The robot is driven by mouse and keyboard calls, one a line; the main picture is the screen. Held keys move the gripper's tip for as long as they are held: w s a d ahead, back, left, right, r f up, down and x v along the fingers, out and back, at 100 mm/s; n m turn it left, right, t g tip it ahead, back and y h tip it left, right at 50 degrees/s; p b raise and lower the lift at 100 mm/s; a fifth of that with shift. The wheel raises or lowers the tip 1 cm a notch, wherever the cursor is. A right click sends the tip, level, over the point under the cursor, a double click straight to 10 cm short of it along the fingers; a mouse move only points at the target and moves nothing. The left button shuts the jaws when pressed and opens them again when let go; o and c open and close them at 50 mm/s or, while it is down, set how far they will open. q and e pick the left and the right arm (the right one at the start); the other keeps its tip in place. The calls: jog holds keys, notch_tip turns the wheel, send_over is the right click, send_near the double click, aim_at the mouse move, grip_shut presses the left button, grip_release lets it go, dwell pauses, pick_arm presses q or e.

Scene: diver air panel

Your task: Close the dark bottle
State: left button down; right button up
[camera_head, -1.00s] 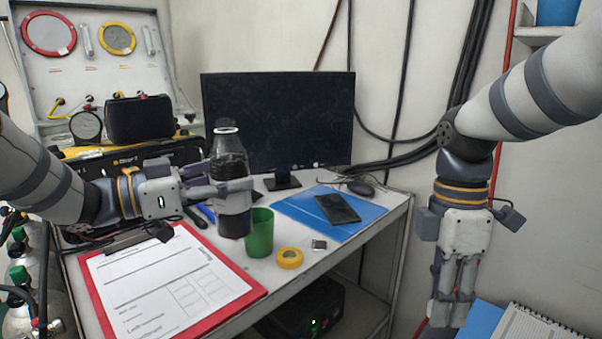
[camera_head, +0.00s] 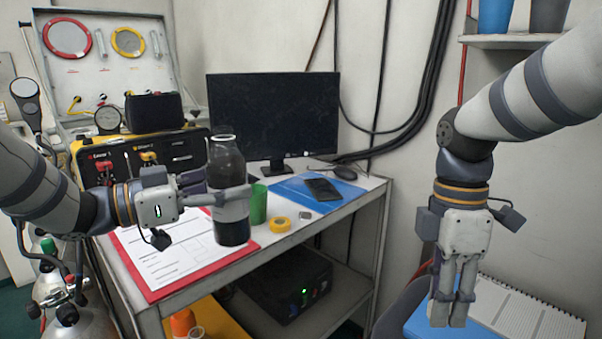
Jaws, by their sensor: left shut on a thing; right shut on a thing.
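The dark bottle (camera_head: 229,168) is upright in the head view, with a clear neck and no cap visible on its top. My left gripper (camera_head: 222,194) is shut around its middle from the left. The bottle overlaps the clipboard's right edge in the picture; whether its base touches anything I cannot tell. My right gripper (camera_head: 453,310) hangs pointing down at the right, well apart from the bottle. Its fingers are close together on something they hide; I cannot make out what it is.
The table (camera_head: 318,226) bears a red clipboard (camera_head: 150,286), green cup (camera_head: 259,205), yellow tape roll (camera_head: 280,225), blue folder (camera_head: 292,190) with a dark phone (camera_head: 322,189), and a monitor (camera_head: 273,115). A notebook (camera_head: 530,315) lies on a blue surface below my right gripper.

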jog(key=shift+w, duration=0.15)
pick_arm(q)
jog(key=s+a+f, duration=0.3)
jog(key=s+f, duration=0.6)
jog(key=s, duration=0.1)
jog(key=s+a+f+n+t+y, duration=0.1)
jog(key=s+a+f, duration=0.2)
jog(key=s+f, duration=0.6)
jog(key=shift+s+f+n+t, duration=0.3)
jog(key=shift+s+f, duration=0.05)
jog(key=shift+f, duration=0.35)
